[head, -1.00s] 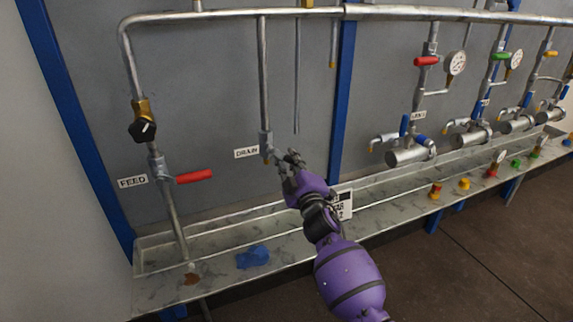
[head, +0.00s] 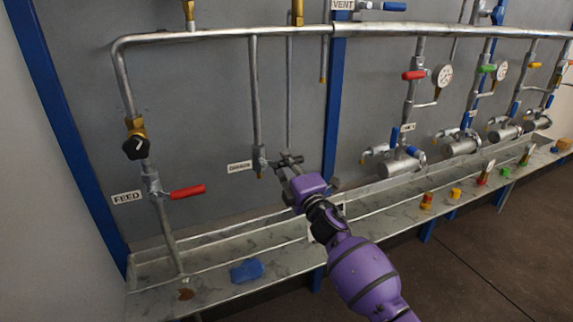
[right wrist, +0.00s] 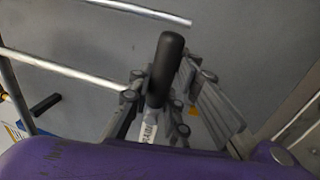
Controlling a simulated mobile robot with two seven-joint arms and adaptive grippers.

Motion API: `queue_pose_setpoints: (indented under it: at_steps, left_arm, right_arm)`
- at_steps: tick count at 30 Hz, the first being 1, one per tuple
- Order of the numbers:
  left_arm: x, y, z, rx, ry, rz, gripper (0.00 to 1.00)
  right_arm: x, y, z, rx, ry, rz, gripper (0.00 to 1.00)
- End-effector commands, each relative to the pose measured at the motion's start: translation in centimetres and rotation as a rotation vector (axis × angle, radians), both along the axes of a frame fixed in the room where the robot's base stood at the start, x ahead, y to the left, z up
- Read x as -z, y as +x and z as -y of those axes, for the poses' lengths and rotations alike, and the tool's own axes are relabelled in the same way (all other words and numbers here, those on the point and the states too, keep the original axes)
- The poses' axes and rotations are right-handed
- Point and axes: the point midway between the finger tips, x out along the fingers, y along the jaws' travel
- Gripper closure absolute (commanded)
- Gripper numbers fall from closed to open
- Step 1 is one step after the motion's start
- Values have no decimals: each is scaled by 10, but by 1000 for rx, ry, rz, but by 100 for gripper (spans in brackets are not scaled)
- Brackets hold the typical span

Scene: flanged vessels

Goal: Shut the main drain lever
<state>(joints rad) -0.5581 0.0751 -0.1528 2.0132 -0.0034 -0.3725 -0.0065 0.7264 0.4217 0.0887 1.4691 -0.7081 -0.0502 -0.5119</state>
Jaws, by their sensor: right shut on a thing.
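The drain valve (head: 258,158) sits at the lower end of a thin vertical pipe, beside the DRAIN label (head: 239,167). Its lever, with a black grip (head: 293,159), appears to stick out to the right, across the pipe. My right gripper (head: 288,165) is at this lever, just right of the valve. In the right wrist view the black grip (right wrist: 166,62) stands between the fingers (right wrist: 150,100), which are shut on it. The fingers partly hide the lever's lower part. My left gripper is not in view.
A red feed lever (head: 187,191) juts right from the pipe at left. A long metal trough (head: 215,262) runs below, with a blue cloth-like piece (head: 247,270) on its edge. A blue post (head: 336,110) stands right of the drain pipe. Valves and gauges (head: 442,75) line the right.

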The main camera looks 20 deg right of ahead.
Motion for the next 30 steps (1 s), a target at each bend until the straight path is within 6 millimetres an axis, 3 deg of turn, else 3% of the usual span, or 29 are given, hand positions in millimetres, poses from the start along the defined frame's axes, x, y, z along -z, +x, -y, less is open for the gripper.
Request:
queue_pose_setpoints:
  at_steps: [12, 13, 17, 26, 30]
  left_arm:
    - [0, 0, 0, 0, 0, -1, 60]
    - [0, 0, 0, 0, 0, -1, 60]
    - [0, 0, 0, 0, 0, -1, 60]
    - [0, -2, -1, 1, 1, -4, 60]
    - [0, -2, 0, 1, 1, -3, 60]
  right_arm:
    - [-7, 1, 2, 2, -3, 8, 100]
    - [-7, 1, 2, 2, -3, 9, 79]
    - [-6, 0, 1, 2, -3, 7, 63]
    - [-2, -1, 0, 0, -4, 3, 63]
    - [2, -12, 1, 1, -5, 1, 63]
